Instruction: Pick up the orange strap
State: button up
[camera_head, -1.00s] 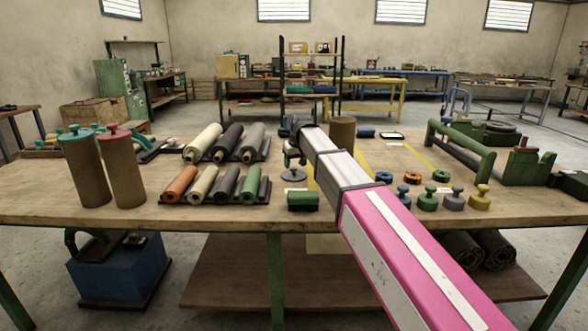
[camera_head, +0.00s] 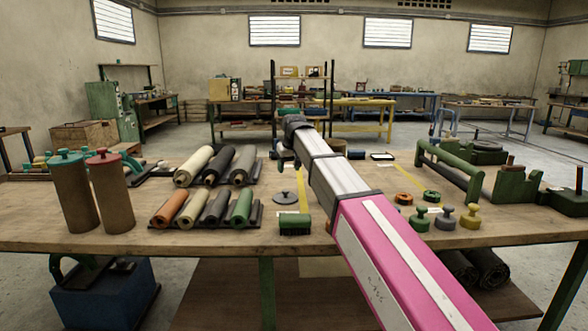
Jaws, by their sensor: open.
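A small orange coil (camera_head: 404,198), which looks like the orange strap, lies on the wooden workbench (camera_head: 345,232) just right of my arm. A green coil (camera_head: 431,196) lies beside it. My gripper (camera_head: 283,156) is open and appears empty at the far end of my pink and grey arm. It is above the bench and well left of the orange coil, apart from it. The fingers are small and dark in this view. My arm hides part of the bench left of the coil.
Green, grey and yellow knobbed weights (camera_head: 446,218) stand in front of the coils. A green frame (camera_head: 450,170) is behind them. Sheet rolls (camera_head: 208,207) lie on racks at left, near two upright brown cylinders (camera_head: 110,195). A grey disc (camera_head: 285,197) and green brush (camera_head: 295,225) sit below my gripper.

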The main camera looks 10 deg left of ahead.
aim_at(402, 198)
jog(key=k, duration=1)
